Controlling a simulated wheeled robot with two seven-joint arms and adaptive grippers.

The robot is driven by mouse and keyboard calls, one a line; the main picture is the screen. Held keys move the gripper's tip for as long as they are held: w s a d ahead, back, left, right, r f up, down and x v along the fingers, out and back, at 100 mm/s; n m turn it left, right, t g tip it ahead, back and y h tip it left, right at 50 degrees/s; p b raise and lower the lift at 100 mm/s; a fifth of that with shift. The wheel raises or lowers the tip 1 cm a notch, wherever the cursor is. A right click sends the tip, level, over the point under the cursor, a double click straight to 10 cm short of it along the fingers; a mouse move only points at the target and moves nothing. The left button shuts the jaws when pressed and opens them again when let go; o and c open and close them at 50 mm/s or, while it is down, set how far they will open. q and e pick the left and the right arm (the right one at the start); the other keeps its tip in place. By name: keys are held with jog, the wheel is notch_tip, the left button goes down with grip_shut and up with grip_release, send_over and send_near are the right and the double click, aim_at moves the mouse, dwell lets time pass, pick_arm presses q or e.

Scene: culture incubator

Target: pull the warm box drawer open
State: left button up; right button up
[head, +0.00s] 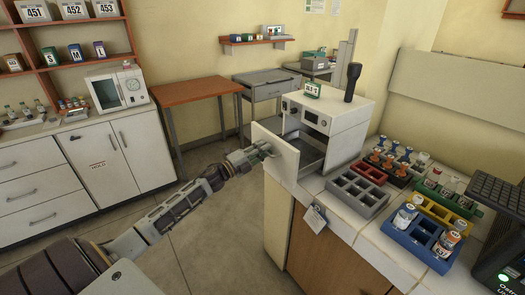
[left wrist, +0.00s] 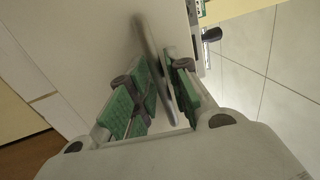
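The warm box (head: 335,118) is a white cabinet on the counter, with a dark panel and a knob on its face. Its drawer stands out from the body: the white front panel (head: 274,152) is apart from the box, and the grey inside (head: 312,152) shows behind it. My left gripper (head: 262,150) is at the outer face of the drawer front. In the left wrist view, the grey bar handle (left wrist: 156,68) lies between the green-padded fingers of my left gripper (left wrist: 166,88), which are closed in on it. My right gripper is not in view.
A grey rack (head: 357,195), a red rack (head: 369,172) and a blue rack (head: 420,238) with vials stand on the counter right of the drawer. A dark cylinder (head: 351,82) stands on the box. Open floor lies left of the drawer.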

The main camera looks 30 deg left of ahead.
pick_arm(q)
jog(key=shift+o, duration=0.7)
jog(key=v, duration=1.2)
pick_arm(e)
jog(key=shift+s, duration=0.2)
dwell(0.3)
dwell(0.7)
